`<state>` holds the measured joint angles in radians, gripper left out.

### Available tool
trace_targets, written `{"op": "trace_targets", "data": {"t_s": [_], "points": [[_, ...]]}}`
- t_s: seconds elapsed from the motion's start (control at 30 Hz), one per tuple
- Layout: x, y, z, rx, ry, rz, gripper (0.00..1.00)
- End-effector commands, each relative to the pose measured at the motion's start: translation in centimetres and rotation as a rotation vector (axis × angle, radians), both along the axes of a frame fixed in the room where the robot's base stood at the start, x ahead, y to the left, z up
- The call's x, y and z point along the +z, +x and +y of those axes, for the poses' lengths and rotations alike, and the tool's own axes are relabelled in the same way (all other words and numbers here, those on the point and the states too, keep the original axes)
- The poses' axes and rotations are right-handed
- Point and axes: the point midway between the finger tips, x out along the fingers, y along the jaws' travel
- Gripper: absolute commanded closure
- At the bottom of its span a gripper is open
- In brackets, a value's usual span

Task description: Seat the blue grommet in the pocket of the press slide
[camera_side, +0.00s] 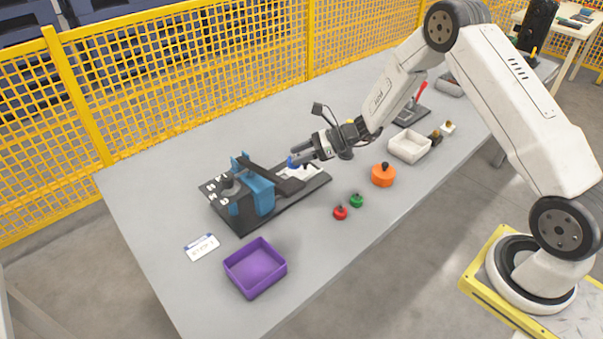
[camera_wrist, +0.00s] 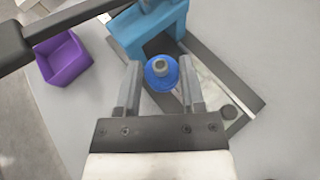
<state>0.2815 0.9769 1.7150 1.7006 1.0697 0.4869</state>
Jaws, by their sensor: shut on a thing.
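The blue grommet (camera_wrist: 161,74) is a round blue ring with a grey centre, between the fingertips of my gripper (camera_wrist: 162,84) in the wrist view. In the side view my gripper (camera_side: 298,157) is shut on the grommet (camera_side: 293,162). It holds the grommet above the right part of the press base. The press (camera_side: 262,194) has a blue frame, a dark lever and a dark base plate. A pale slide (camera_side: 300,172) lies on the base, partly under my gripper. The pocket cannot be made out.
A purple bin (camera_side: 256,268) and a white label card (camera_side: 202,247) lie near the press. Red (camera_side: 340,212) and green (camera_side: 357,200) knobs and an orange piece (camera_side: 383,175) are in front of my gripper. A white tray (camera_side: 409,147) stands farther right.

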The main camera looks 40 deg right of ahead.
Motion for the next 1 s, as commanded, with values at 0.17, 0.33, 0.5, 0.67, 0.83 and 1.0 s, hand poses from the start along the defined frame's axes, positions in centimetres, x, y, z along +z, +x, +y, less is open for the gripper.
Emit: {"op": "trace_targets", "data": {"t_s": [0.17, 0.33, 0.5, 0.67, 0.83, 1.0], "points": [[-2.0, 1.5, 0.1, 0.001, 0.0, 0.002, 1.0], [-3.7, 3.0, 0.1, 0.001, 0.0, 0.0, 1.0], [-4.9, 4.0, 0.1, 0.001, 0.0, 0.0, 1.0], [-5.3, 4.4, 0.1, 0.0, 0.0, 0.0, 1.0], [-5.3, 4.4, 0.1, 0.0, 0.0, 0.0, 1.0], [-5.8, 4.8, 0.1, 0.0, -0.001, -0.001, 1.0]]}}
